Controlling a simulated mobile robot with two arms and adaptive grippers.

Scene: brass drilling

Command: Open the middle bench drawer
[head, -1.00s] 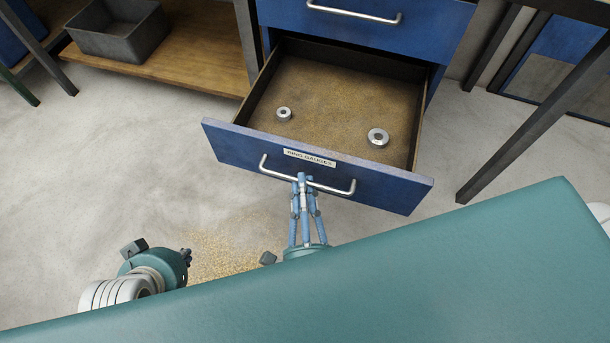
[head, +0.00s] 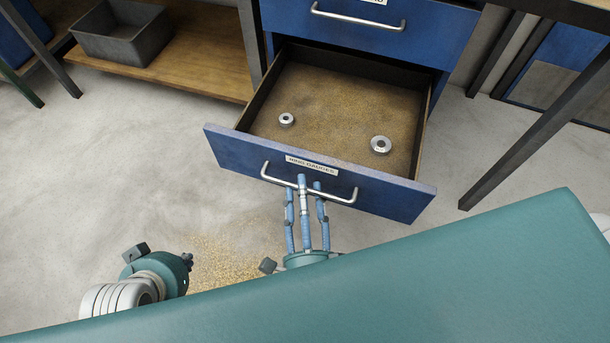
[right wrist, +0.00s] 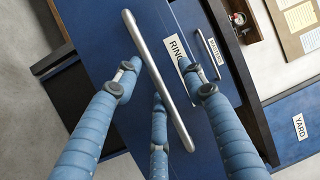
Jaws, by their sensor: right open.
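A blue drawer (head: 390,198) labelled RING GAUGES stands pulled out of the bench's drawer unit, below another blue drawer. Two metal rings lie inside, a smaller one (head: 286,119) on the left and a larger one (head: 380,145) on the right. My right gripper (head: 303,186) is open, its fingers spread around the drawer's bar handle (head: 342,200). In the right wrist view the handle (right wrist: 155,75) passes between the spread fingers; I cannot tell whether any touches it. My left gripper (head: 186,262) is low at the left, away from the drawer; its fingers are mostly hidden.
The closed blue drawer (head: 420,35) above has its own bar handle. A grey bin (head: 120,40) sits on a wooden shelf (head: 195,65) at the upper left. A dark table leg (head: 530,125) stands right of the drawer. The floor left of the drawer is clear apart from scattered shavings (head: 225,257).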

